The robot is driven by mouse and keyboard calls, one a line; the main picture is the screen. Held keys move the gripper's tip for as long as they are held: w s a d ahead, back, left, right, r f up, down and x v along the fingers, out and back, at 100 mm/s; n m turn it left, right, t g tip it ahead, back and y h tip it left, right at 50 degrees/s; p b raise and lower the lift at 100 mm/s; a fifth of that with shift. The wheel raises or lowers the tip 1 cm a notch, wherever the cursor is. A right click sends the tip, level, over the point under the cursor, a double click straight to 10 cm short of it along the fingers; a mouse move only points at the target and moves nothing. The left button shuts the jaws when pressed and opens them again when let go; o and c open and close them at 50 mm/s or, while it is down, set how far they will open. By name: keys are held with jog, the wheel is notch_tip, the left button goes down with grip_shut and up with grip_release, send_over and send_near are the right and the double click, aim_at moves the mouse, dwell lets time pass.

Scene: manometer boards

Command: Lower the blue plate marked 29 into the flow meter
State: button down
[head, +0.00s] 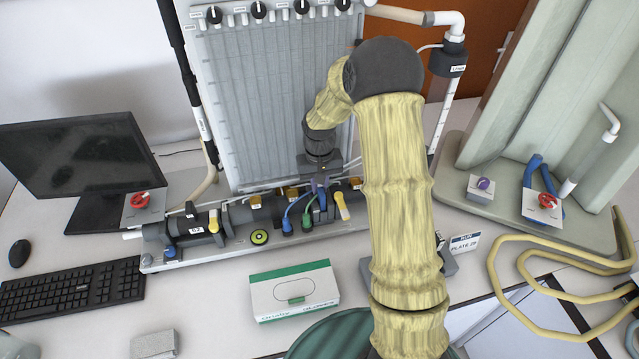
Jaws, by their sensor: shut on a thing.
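My gripper (319,184) points down over the flow meter (263,215), a dark pipe assembly along the foot of the manometer board. It is shut on a narrow blue piece (322,198), which looks like the blue plate seen nearly edge-on. The piece is at the right part of the meter, between the blue and green hose fittings and the yellow lever (342,205). Its number cannot be read, and its lower edge and the slot are hidden, so I cannot tell whether it has entered the meter. A white card (464,243) on the right reads "RUN PLATE 29".
The tall manometer board (268,95) stands close behind the gripper. A white and green glove box (294,290) lies in front. A yellow hose (510,285) coils at the right. A monitor (75,158) and keyboard (75,290) are at the left.

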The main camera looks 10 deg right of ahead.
jog(key=shift+f+b, duration=0.3)
jog(key=shift+f, duration=0.25)
jog(key=shift+s+f+b, duration=0.6)
jog(key=shift+f, duration=0.25)
jog(key=shift+s+f, duration=0.1)
jog(key=shift+f, duration=0.05)
jog(key=shift+d, duration=0.1)
jog(key=c, duration=1.5)
grip_release()
jog(key=shift+w+r+b, duration=0.35)
jog(key=shift+r+b, duration=0.05)
jog(key=shift+r, duration=0.3)
jog(key=shift+o, duration=0.9)
notch_tip(320, 180, up, 18)
jog(key=b, duration=0.3)
jog(key=shift+r+t, duration=0.2)
jog(key=shift+t, duration=0.1)
jog(key=shift+s, duration=0.15)
